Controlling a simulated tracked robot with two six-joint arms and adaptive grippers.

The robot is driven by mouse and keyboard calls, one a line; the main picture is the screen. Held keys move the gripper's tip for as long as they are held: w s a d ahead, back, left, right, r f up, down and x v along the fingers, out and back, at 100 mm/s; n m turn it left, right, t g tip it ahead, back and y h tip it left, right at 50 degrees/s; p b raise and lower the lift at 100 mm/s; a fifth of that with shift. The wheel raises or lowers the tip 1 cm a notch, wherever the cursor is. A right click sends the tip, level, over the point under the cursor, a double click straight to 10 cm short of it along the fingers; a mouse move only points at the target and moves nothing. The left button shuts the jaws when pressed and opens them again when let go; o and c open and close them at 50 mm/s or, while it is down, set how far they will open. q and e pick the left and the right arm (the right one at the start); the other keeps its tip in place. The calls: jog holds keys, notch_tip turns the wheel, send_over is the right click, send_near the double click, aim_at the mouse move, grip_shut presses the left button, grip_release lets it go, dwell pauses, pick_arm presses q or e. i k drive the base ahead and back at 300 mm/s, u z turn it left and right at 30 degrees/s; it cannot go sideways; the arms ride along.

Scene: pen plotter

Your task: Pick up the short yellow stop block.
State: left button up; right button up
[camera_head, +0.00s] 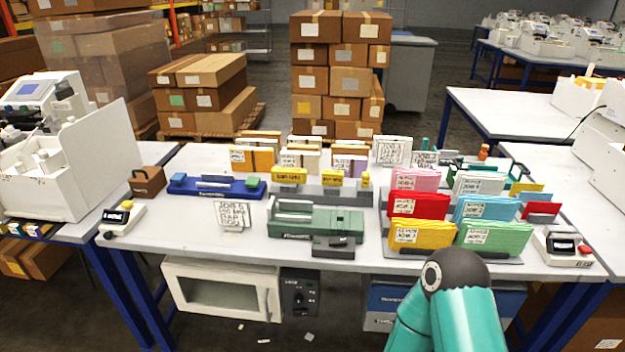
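Three yellow blocks stand in a row on a grey rack (314,191) near the middle of the table. The left one (289,175) is the longest and has dark lettering. The middle one (331,178) is shorter. The short yellow stop block (365,180) is the smallest, at the rack's right end. Nothing is gripping it. A teal arm of mine with a dark round joint rises at the bottom right, in front of the table. I make out no fingers of either gripper.
A green plotter-like device (315,222) stands just in front of the rack. A blue holder (216,186) is to the left. Racks of coloured envelopes (422,234) fill the right. A white sign (234,215) stands front left. Bare tabletop (170,232) lies left of the sign.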

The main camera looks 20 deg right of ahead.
aim_at(366, 176)
jog(key=z, duration=0.3)
jog(key=i, duration=0.2)
jog(key=u, duration=2.1)
jog(key=k, duration=1.3)
jog(key=z, duration=1.5)
jog(key=i, duration=1.05)
jog(key=z, duration=0.05)
